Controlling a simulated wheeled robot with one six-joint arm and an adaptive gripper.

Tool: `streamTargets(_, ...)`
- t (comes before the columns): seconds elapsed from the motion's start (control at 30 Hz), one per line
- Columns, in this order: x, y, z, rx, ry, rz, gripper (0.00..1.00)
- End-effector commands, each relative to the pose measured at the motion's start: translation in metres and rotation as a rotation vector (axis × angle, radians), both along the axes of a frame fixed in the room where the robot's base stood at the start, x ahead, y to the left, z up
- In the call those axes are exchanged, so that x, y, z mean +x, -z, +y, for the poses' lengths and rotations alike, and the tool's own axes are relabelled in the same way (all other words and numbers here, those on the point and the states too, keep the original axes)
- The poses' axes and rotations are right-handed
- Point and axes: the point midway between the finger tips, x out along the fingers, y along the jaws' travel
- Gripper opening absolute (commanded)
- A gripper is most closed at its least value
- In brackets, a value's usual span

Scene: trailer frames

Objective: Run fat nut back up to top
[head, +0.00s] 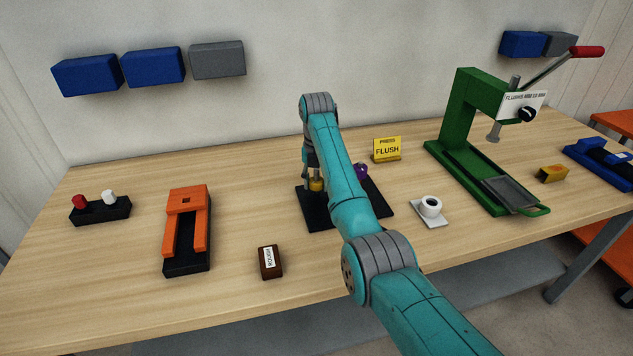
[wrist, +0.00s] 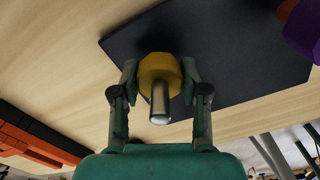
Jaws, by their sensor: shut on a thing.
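A thick yellow nut (head: 316,185) sits around an upright silver rod on a black base plate (head: 318,217). In the wrist view the yellow nut (wrist: 158,70) is between both fingers of my gripper (wrist: 160,82), which is shut on its sides. A bare length of the silver rod (wrist: 160,103) sticks out of the nut toward the wrist camera. In the head view my gripper (head: 313,172) points down over the nut and partly hides it. A purple nut (head: 361,171) is on the same plate to the right, partly behind my arm.
A yellow flush sign (head: 387,150) stands behind the plate. A white cup (head: 430,206) and a green press (head: 468,140) are to the right. A brown block (head: 270,262), an orange-and-black fixture (head: 187,228) and a switch box (head: 100,210) are to the left.

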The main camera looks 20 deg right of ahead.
Motion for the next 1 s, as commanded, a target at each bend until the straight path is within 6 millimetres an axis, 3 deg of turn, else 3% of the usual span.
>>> streamTargets(0.4,-0.0018,0.0048,0.0001,0.001,-0.16,0.009,0.1)
streamTargets(0.9,-0.0018,0.0046,-0.0001,0.0,-0.175,0.008,0.1)
streamTargets(0.93,-0.0018,0.0046,-0.0001,0.0,-0.175,0.008,0.52)
streamTargets(1.0,-0.0016,0.0042,-0.0001,0.001,-0.174,0.006,0.69)
